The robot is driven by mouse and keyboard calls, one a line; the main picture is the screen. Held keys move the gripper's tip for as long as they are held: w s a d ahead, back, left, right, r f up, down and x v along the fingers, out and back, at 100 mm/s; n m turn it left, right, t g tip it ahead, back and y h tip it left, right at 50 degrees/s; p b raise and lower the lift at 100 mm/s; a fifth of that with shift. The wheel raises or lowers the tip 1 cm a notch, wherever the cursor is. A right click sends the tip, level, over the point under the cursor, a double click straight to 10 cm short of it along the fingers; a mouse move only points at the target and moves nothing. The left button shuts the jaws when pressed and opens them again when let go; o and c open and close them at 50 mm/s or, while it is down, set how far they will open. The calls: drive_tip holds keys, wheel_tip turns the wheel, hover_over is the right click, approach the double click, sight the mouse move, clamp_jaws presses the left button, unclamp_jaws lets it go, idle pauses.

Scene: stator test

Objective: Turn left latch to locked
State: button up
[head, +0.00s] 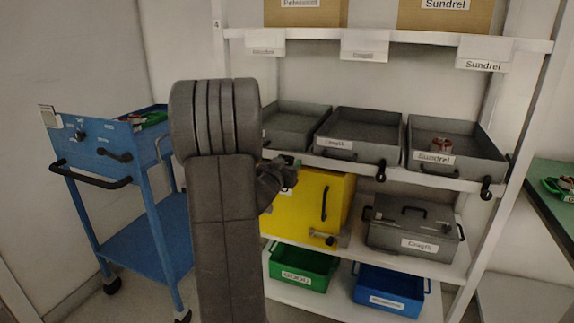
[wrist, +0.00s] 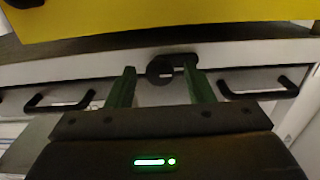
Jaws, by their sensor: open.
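My gripper (head: 287,172) is at the front edge of the middle shelf (head: 440,180), left of centre in the head view. In the wrist view, its two green fingers (wrist: 159,72) are open, one on each side of a black latch (wrist: 160,67) on the pale shelf edge. The latch has a round hub, and a short lever extends from it to the right, towards the right finger. I cannot tell whether either finger touches it. In the head view my arm and gripper hide this latch. Two similar black latches hang on the same edge, one central (head: 381,171) and one right (head: 487,188).
Grey trays (head: 355,150) stand on the shelf above the edge. A yellow box (head: 300,210) with a handle is below, beside a grey lidded case (head: 400,240). Green (head: 300,282) and blue bins (head: 390,300) are lower. A blue cart (head: 95,150) stands left.

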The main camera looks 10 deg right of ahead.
drive_tip(key=shift+c, duration=0.2)
drive_tip(key=c, duration=0.9)
drive_tip(key=shift+c, duration=0.2)
drive_tip(key=shift+m, duration=0.3)
drive_tip(key=m+b, duration=0.2)
drive_tip(key=shift+f+m, duration=0.15)
drive_tip(key=shift+m, duration=0.25)
drive_tip(key=m+b, duration=0.3)
drive_tip(key=m, duration=0.2)
drive_tip(key=shift+s+d+f, duration=0.1)
drive_tip(key=m+b, duration=0.3)
drive_tip(key=m, duration=0.2)
drive_tip(key=shift+m+b, duration=1.15)
drive_tip(key=shift+m, duration=1.05)
